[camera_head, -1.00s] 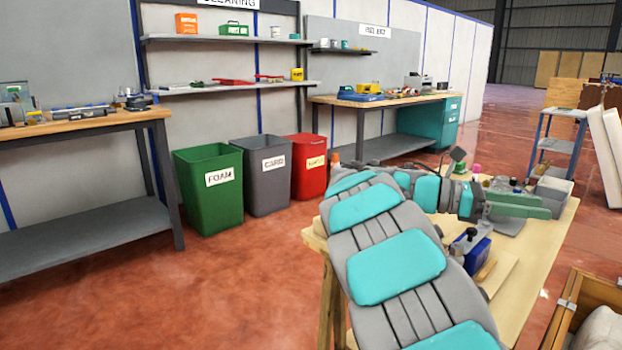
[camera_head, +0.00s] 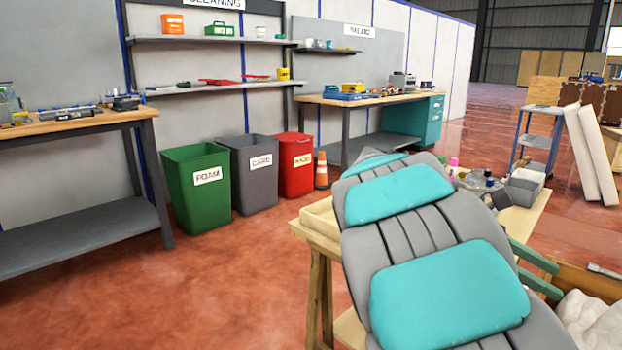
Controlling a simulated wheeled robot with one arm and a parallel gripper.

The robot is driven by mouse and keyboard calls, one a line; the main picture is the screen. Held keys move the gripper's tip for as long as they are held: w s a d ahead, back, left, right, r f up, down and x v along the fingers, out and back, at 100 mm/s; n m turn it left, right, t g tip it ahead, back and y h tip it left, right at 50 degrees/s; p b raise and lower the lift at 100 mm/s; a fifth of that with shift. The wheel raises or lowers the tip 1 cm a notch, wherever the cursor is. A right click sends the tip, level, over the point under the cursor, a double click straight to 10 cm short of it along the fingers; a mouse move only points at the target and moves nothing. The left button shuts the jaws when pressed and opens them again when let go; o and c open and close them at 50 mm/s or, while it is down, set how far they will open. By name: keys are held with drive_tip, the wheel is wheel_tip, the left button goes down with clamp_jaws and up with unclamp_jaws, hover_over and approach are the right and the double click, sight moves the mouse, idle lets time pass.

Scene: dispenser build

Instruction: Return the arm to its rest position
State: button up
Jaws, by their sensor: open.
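My grey arm with teal pads (camera_head: 445,295) fills the lower right of the head view. It folds back toward my body in front of the wooden table (camera_head: 316,228). My gripper (camera_head: 559,283) shows past the arm's right edge as two green fingers. They are spread apart and point to the right, with nothing seen between them. The gripper's base and wrist are hidden behind the arm. The fingers appear near the front right side of the table, beside a wooden crate (camera_head: 572,277); I cannot tell their height above it.
Bottles and a grey bin (camera_head: 525,188) stand on the table. Green (camera_head: 197,188), grey (camera_head: 254,175) and red (camera_head: 294,165) bins line the wall, with an orange cone (camera_head: 321,170) beside them. A workbench (camera_head: 80,123) stands at left. The red floor in front is clear.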

drive_tip(key=s+a+f+m+t+y, duration=0.2)
drive_tip(key=s+a+f+m+y, duration=0.25)
drive_tip(key=s+a+f, duration=0.4)
drive_tip(key=s+a+f+m+t+y, duration=0.1)
drive_tip(key=s+a+f+y, duration=0.3)
drive_tip(key=a, duration=0.4)
drive_tip(key=s+a+f+m+y, duration=0.3)
drive_tip(key=s+a+f+m, duration=0.1)
drive_tip(key=s+a+f, duration=0.3)
drive_tip(key=shift+a+t+y, duration=0.35)
drive_tip(key=shift+t, duration=0.05)
drive_tip(key=shift+s+m, duration=0.1)
drive_tip(key=shift+m, duration=0.15)
